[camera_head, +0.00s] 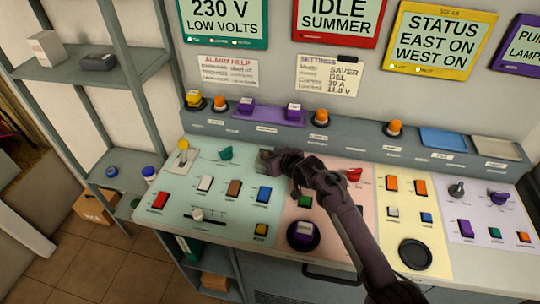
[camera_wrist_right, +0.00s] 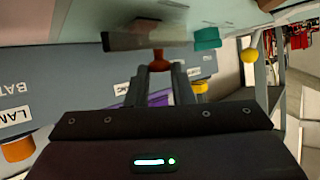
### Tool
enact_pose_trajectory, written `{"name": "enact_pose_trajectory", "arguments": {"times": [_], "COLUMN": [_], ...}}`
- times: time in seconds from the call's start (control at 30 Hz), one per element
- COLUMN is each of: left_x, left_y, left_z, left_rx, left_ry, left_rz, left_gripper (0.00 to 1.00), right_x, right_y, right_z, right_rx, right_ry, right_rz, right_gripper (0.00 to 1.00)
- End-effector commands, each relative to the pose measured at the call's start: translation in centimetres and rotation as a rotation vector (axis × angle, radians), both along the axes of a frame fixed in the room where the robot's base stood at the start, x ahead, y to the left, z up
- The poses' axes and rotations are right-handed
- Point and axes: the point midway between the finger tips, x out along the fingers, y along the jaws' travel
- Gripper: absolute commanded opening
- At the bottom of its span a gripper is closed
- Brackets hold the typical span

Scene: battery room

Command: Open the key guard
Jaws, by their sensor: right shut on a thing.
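The knob joins a long grey cover (camera_wrist_right: 150,38), which looks like the key guard, seen from close by. In the head view the gripper mostly hides this part, and what lies under the cover does not show. How far the cover is raised I cannot tell. My left gripper is not in view.
A teal knob (camera_head: 226,153) sits left of the gripper, and a yellow-topped lever (camera_head: 183,146) further left. A red knob (camera_head: 353,175) is to the right. Orange and purple parts line the ledge behind (camera_head: 300,135). A shelf unit (camera_head: 110,80) stands at the left.

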Motion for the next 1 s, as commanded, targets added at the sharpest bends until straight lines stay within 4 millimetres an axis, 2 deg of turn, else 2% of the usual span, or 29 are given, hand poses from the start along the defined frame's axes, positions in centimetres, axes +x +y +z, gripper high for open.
{"name": "enact_pose_trajectory", "arguments": {"times": [0.03, 0.1, 0.3, 0.63, 1.0], "left_x": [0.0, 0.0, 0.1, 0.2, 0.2], "left_y": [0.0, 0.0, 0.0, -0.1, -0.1], "left_z": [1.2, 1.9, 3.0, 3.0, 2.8], "left_rx": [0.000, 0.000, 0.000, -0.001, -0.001], "left_ry": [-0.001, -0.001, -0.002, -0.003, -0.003], "left_rz": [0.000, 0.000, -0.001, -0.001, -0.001], "left_gripper": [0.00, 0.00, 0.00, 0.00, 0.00], "right_x": [0.3, 0.6, 1.5, 2.6, 3.0], "right_y": [-0.1, -0.2, -0.4, -0.8, -0.9], "right_z": [1.0, 1.3, 2.0, 2.4, 2.6], "right_rx": [0.010, 0.027, 0.075, 0.132, 0.151], "right_ry": [0.033, 0.084, 0.228, 0.405, 0.465], "right_rz": [0.000, -0.001, 0.000, 0.000, 0.000], "right_gripper": [0.00, 0.00, 0.00, 0.00, 0.00]}}
